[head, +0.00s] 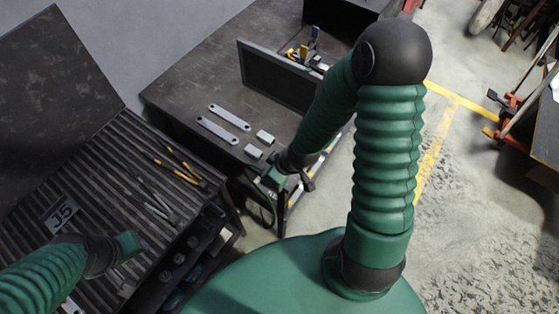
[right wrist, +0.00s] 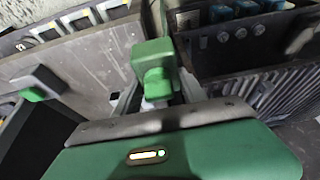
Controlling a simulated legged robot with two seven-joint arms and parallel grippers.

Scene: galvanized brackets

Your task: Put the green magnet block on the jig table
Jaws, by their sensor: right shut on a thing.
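The green magnet block (right wrist: 155,68) shows in the right wrist view, in front of my green hand. My right gripper (right wrist: 158,98) is shut on it. In the head view my right gripper (head: 277,180) is low at the front edge of the dark table (head: 175,92); the held block cannot be made out there. My left gripper (head: 125,252) is over the ribbed bench (head: 95,175) marked J5; its fingers are too unclear to read. No label confirms which surface is the jig table.
Two flat grey brackets (head: 230,117) (head: 217,130) and two small pale blocks (head: 265,137) (head: 253,152) lie on the dark table. A dark upright panel (head: 275,78) stands behind them. Yellow-handled tools (head: 176,172) lie on the ribbed bench.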

